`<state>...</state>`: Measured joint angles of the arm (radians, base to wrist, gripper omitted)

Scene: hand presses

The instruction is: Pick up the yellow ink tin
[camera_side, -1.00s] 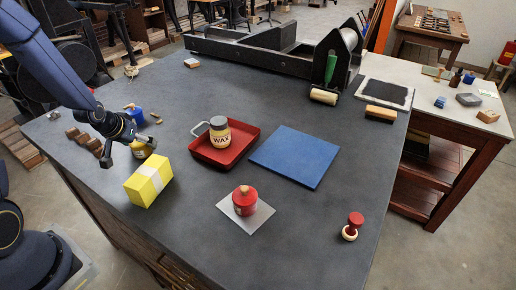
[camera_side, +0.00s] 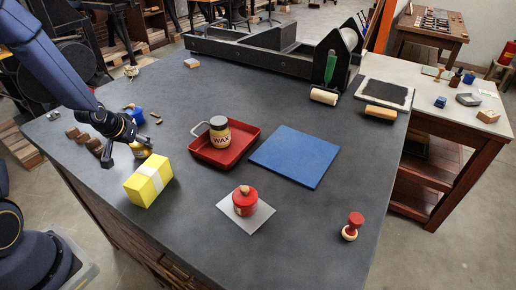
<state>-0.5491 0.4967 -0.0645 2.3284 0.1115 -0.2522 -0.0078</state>
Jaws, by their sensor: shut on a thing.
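The yellow ink tin (camera_side: 142,152) is at the left of the dark table, mostly hidden behind my gripper and the yellow block. My gripper (camera_side: 127,160) is at the tin, its fingers around it and shut on it. I cannot tell whether the tin touches the table.
A yellow block with a pale band (camera_side: 149,184) stands just in front of the tin. A blue tin (camera_side: 136,115) is behind. A red tray (camera_side: 225,158) holds a WAX jar (camera_side: 220,131). A red tin (camera_side: 245,199) sits on a pale sheet. Brown blocks (camera_side: 92,145) lie left.

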